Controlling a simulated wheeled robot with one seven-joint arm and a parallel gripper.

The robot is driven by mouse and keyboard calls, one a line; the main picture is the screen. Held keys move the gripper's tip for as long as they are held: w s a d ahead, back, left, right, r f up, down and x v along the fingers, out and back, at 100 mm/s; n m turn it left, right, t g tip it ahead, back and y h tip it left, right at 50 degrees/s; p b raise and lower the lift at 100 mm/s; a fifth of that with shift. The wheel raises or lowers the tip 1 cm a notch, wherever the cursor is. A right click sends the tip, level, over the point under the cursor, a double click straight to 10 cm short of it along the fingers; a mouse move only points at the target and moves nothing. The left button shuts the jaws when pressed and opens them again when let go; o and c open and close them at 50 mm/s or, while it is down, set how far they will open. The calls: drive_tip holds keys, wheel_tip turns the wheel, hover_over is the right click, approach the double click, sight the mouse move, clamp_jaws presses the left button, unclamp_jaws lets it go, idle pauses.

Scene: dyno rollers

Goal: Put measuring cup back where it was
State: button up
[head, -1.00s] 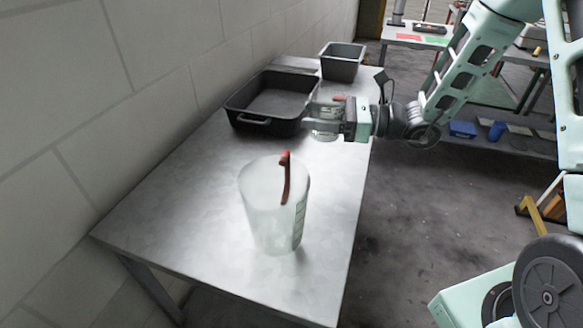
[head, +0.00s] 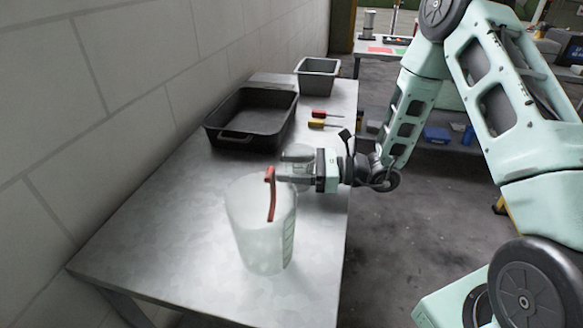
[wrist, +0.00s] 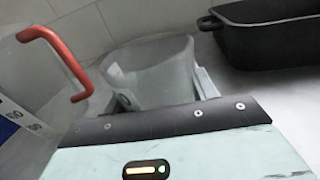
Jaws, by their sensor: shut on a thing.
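The measuring cup (head: 297,151), a small clear cup, is between the fingers of my gripper (head: 287,164). My gripper is shut on it just behind and right of a larger clear jug (head: 260,232) with a red handle. In the wrist view the measuring cup (wrist: 155,62) shows pale and translucent between the two fingers. The jug stands upright on the metal table (head: 180,235), and its rim partly overlaps the fingers in the head view. I cannot tell whether the measuring cup touches the table or the jug.
A black roasting pan (head: 250,118) lies behind by the wall, and a grey bin (head: 317,78) stands at the far end. A red screwdriver (head: 322,113) and a yellow one (head: 318,124) lie beside the pan. The table's front left is clear.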

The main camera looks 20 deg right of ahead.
drive_tip(key=shift+f, duration=0.15)
drive_tip(key=o, duration=1)
drive_tip(key=shift+d, duration=0.25)
drive_tip(key=v, duration=0.5)
drive_tip(key=b+v, duration=0.1)
drive_tip(key=v, duration=0.5)
drive_tip(key=shift+s+d+r, duration=0.2)
drive_tip(key=shift+r, duration=0.05)
